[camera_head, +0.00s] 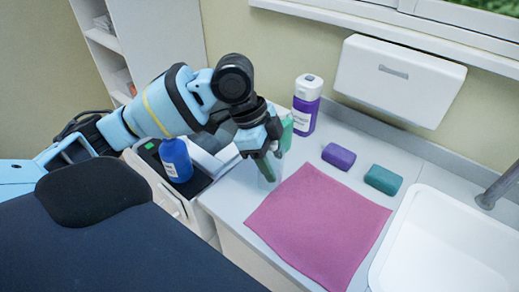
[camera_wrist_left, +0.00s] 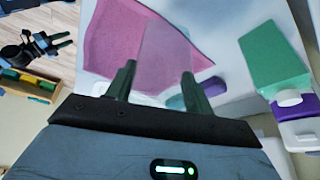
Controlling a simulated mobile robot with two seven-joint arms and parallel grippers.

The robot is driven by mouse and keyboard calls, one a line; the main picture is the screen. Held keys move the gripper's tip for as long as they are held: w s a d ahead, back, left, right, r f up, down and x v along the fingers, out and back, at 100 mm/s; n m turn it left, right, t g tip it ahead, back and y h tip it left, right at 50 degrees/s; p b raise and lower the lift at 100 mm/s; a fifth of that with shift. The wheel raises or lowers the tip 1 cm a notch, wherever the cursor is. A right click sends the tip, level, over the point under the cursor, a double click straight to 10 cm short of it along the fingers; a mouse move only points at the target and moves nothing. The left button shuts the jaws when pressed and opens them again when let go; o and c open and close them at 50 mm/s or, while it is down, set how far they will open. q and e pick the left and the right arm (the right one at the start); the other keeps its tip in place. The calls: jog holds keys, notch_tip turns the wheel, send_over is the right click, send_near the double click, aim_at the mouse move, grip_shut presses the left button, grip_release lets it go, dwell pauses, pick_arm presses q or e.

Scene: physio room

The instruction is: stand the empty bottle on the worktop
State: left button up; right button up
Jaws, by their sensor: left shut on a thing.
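The empty bottle is clear and see-through, and shows faintly in the head view (camera_head: 268,172) below my left gripper (camera_head: 267,158). In the left wrist view the bottle (camera_wrist_left: 165,55) is between the two dark fingers of the left gripper (camera_wrist_left: 160,90), which is shut on it. It looks roughly upright at the left edge of a pink cloth on the pale worktop (camera_head: 232,192). I cannot tell whether its base touches the worktop. My right gripper (camera_wrist_left: 62,42) shows small in the left wrist view, its fingers apart and empty.
A blue bottle (camera_head: 176,160) stands left.

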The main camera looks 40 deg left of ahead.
pick_arm(q)
jog(key=w+a+f, duration=0.1)
jog(key=a, duration=0.1)
jog(key=w+a+f, duration=0.1)
jog(key=a, duration=0.1)
jog(key=w+a+f, duration=0.1)
jog(key=w+a, duration=0.1)
jog(key=a, duration=0.1)
jog(key=shift+f, duration=0.6)
jog(key=shift+f, duration=0.15)
jog(key=o, duration=1)
jog(key=shift+c, duration=0.2)
jog(key=v, duration=1.2)
